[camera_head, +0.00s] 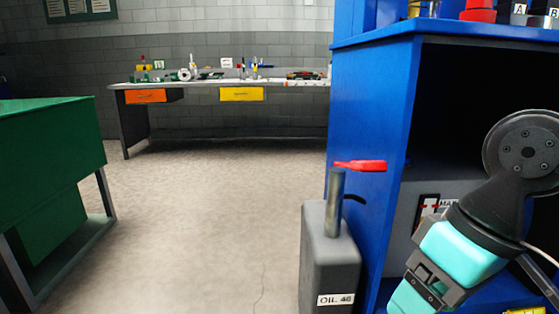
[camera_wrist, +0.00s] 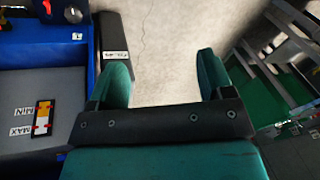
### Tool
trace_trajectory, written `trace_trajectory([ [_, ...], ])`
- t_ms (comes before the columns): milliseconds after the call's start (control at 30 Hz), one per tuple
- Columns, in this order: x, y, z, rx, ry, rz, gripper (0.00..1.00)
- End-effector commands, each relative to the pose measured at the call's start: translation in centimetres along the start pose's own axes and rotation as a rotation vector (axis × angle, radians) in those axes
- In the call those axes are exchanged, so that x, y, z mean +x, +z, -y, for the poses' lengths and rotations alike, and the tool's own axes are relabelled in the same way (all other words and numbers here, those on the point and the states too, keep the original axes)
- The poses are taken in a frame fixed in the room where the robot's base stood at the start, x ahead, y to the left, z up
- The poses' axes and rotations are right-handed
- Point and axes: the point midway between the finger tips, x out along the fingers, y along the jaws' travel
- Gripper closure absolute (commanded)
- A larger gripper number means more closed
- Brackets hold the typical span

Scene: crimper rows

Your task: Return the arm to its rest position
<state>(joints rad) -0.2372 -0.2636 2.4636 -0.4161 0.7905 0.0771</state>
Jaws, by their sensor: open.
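My gripper (camera_wrist: 162,78) shows in the wrist view with its two teal fingers spread wide apart and only bare floor between them. In the head view my gripper (camera_head: 408,297) hangs low at the right, pointing down and left in front of the blue cabinet (camera_head: 372,120). Its fingertips there are partly cut off by the lower picture edge. The arm is bent, with a round dark joint above the gripper. Nothing is held.
A green bench (camera_head: 50,145) is left; open floor (camera_head: 210,220) lies between.

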Motion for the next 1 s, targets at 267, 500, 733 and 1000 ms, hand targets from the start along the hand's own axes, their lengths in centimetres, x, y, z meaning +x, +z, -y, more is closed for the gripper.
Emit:
trace_trajectory([
  [267, -4.4, 1.6, 4.0, -0.138, -0.07, -0.005, 0.26],
  [500, -11.3, 0.4, 5.8, -0.134, -0.068, -0.004, 0.26],
  [733, -20.0, -1.1, 8.0, -0.133, -0.068, -0.004, 0.26],
  [1000, -29.7, -2.8, 10.6, -0.132, -0.067, -0.003, 0.26],
])
